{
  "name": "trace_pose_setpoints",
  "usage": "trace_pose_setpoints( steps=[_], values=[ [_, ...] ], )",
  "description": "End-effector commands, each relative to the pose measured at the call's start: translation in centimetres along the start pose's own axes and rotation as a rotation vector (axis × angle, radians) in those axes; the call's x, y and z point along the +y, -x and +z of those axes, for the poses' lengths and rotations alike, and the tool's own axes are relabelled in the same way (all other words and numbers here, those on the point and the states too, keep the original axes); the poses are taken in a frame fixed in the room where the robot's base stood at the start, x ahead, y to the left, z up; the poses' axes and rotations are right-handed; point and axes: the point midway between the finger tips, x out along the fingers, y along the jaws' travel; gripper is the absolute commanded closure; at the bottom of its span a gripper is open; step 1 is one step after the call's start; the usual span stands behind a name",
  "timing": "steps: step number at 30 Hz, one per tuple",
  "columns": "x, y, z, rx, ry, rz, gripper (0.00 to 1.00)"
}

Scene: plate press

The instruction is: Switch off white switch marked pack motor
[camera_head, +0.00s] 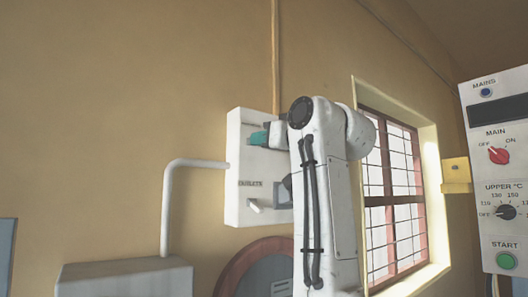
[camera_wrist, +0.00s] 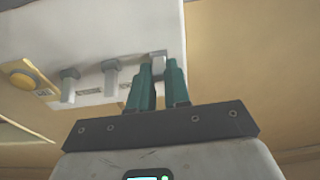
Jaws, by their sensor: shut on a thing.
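A white switch box (camera_head: 235,195) is fixed to the wall, with small white levers on its face. My gripper (camera_head: 261,137) is at the upper part of this box, its teal fingers pointing at it. In the wrist view my gripper (camera_wrist: 160,68) has its two teal fingers close together around a pale switch lever (camera_wrist: 159,58), the one at the end of a row. Two other levers, a middle one (camera_wrist: 110,70) and an outer one (camera_wrist: 69,78), stand beside it. No label for the pack motor can be read; my arm hides part of the box.
A round yellow button (camera_wrist: 23,76) is at the far end of the lever row. A white conduit (camera_head: 168,200) runs down from the box to a grey cabinet (camera_head: 125,279). A barred window (camera_head: 390,185) and a control panel (camera_head: 497,175) with knobs stand to the right.

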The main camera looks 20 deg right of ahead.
Motion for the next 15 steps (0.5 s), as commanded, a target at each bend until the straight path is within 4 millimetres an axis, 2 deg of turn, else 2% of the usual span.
trace_pose_setpoints(
  steps=[1,15],
  values=[
    [0.01,0.09,0.97,0.038,-0.001,0.000,1.00],
    [0.07,-0.13,1.90,0.309,0.000,0.001,1.00]
  ],
)
